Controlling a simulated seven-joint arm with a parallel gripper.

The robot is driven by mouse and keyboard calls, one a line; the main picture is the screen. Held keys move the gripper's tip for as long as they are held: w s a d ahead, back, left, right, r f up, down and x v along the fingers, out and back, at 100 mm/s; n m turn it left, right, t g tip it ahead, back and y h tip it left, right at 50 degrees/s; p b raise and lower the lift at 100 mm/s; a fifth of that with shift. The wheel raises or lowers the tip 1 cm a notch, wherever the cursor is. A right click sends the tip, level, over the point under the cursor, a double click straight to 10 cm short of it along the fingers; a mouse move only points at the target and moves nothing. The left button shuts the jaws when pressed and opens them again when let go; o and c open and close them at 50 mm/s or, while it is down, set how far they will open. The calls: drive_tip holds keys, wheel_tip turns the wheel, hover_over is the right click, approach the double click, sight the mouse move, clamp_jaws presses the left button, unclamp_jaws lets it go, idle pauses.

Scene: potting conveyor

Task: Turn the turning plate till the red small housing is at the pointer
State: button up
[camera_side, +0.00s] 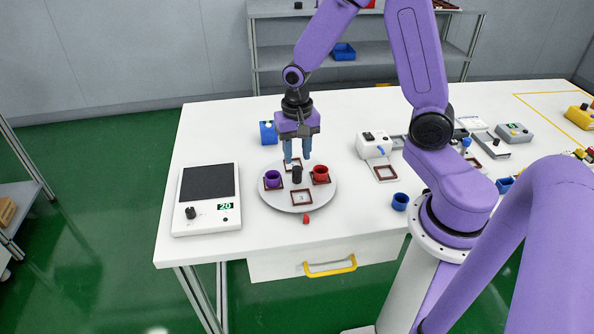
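The turning plate (284,203) is a round, pale disc on the white table with several dark red square frames on it. The red small housing (320,172) sits in the frame at the plate's right. A purple housing (272,178) sits in the left frame. The front frame (301,197) and the back frame look empty. A black knob (297,174) stands at the plate's middle. The pointer (306,219) is a small red piece on the table in front of the plate. My gripper (297,158) points down above the knob, its two blue fingers apart with nothing between them.
A white scale-like device (207,224) with a dark pad stands at the left. A blue bin (268,132) is behind the plate. A white device (373,144) and a blue cup (400,202) are to the right. The table's front edge is close to the pointer.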

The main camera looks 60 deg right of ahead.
sight(297, 168)
drive_tip(key=shift+f, duration=3.25)
clamp_jaws()
